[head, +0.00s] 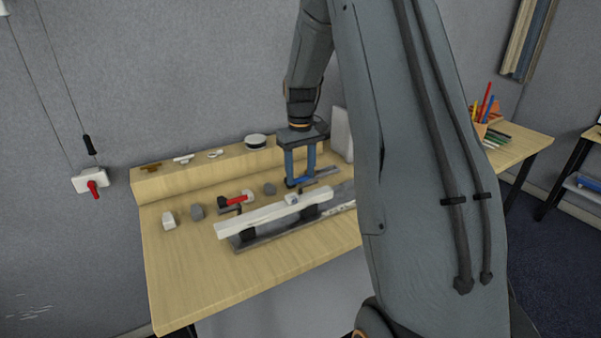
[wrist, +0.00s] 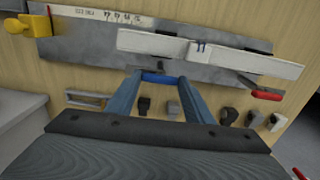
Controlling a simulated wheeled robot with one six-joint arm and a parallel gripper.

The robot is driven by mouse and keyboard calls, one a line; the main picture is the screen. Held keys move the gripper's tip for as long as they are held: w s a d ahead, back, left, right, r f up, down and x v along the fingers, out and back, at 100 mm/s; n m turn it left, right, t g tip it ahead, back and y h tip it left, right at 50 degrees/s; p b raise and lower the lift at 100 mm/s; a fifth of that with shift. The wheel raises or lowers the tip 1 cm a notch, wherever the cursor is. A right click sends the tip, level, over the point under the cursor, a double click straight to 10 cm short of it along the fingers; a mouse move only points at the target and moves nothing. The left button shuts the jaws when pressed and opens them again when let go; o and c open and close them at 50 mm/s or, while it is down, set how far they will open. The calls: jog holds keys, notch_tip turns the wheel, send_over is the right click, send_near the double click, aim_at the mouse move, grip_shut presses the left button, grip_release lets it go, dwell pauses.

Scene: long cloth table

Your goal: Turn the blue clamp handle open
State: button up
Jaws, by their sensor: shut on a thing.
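The blue clamp handle (head: 303,182) is at the right part of the metal fixture on the table, partly hidden by my fingers. In the wrist view the blue handle (wrist: 158,78) lies between my two blue fingertips. My gripper (head: 299,180) points down over it and is shut on it; it also shows in the wrist view (wrist: 160,84). A long white bar (head: 265,216) lies on the fixture's metal base (head: 262,241), in front of the handle. The clamp's mechanism is mostly hidden.
A red clamp handle (head: 237,200) is at the bar's left part. Several small grey and white blocks (wrist: 228,115) stand behind the fixture. A yellow knob (wrist: 16,26) is at one end. The table's front left (head: 195,275) is clear.

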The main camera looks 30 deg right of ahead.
jog(key=shift+r, duration=0.1)
jog(key=o, duration=1)
jog(key=shift+o, duration=0.2)
notch_tip(320, 180, up, 8)
jog(key=shift+f+b, duration=0.15)
jog(key=shift+b, duration=1.1)
jog(key=s+a+f, duration=0.5)
jog(key=s+a, duration=0.3)
jog(key=s, duration=0.3)
jog(key=s+a+f+t+b, duration=0.1)
jog(key=s+a+f, duration=0.3)
jog(key=s+a, duration=0.5)
jog(key=s, duration=0.3)
jog(key=shift+s+f+m, duration=0.15)
jog(key=shift+f+m, duration=0.15)
jog(key=shift+f, duration=0.05)
